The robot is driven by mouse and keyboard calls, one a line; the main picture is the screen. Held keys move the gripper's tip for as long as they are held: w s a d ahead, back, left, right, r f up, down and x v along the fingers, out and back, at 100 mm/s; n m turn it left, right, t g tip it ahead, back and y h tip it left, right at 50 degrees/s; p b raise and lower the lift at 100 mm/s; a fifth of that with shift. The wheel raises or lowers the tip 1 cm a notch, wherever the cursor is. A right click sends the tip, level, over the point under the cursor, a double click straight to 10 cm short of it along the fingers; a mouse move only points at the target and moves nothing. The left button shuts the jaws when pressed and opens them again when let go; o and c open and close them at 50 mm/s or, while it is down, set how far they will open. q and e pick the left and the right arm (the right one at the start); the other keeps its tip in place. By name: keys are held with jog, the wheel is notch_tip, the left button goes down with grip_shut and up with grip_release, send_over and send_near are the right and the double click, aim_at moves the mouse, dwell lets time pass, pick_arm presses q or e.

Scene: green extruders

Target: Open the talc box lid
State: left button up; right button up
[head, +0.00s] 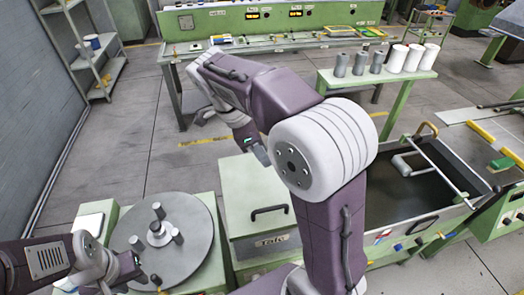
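My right gripper (261,153) points down above the back right part of the lid, apart from the handle. Its fingers are small and partly behind my arm, so their opening is unclear. My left gripper (155,284) is at the lower left, by the front of a grey turntable; its opening is unclear. My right arm hides the box's right side.
The grey turntable (185,262) with several upright pegs stands left of the box. A dark water trough (400,190) with a metal frame is at the right. Grey and white spools (397,58) stand on a green bench behind. Open floor lies behind the box.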

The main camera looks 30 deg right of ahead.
jog(key=v, duration=0.9)
jog(key=shift+p, duration=0.45)
